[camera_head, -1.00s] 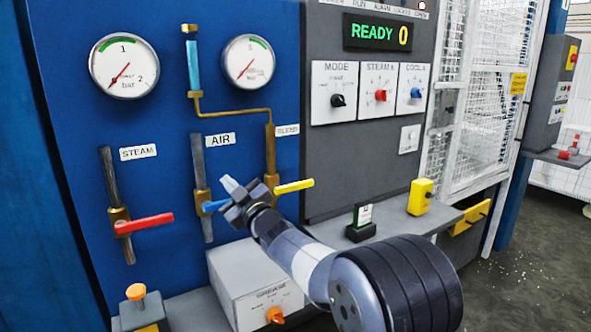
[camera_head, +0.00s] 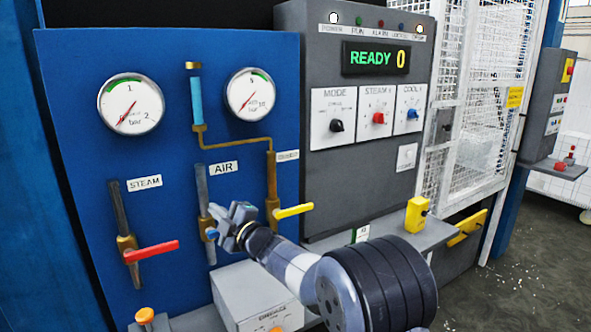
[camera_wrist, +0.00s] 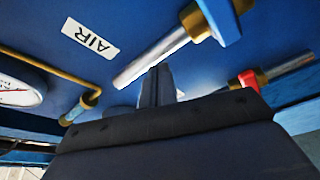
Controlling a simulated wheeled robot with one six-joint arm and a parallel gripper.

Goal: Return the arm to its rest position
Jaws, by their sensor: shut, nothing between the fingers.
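My gripper (camera_head: 238,212) is shut and empty. In the head view it is in front of the blue panel (camera_head: 75,200), close to the blue AIR valve handle (camera_head: 211,234) and left of the yellow valve handle (camera_head: 294,211). I cannot tell whether it touches the AIR valve. In the wrist view my gripper (camera_wrist: 157,85) points up at the panel, near the AIR pipe (camera_wrist: 150,60), with the AIR label (camera_wrist: 90,40) to its left. My arm hides part of the grey ledge.
The red STEAM handle (camera_head: 150,251) sticks out at the left. A grey box (camera_head: 255,296) with an orange knob lies below my arm. A yellow box (camera_head: 418,214) stands on the ledge at the right. The control panel (camera_head: 350,190) reads READY 0. A mesh guard (camera_head: 480,110) is beyond.

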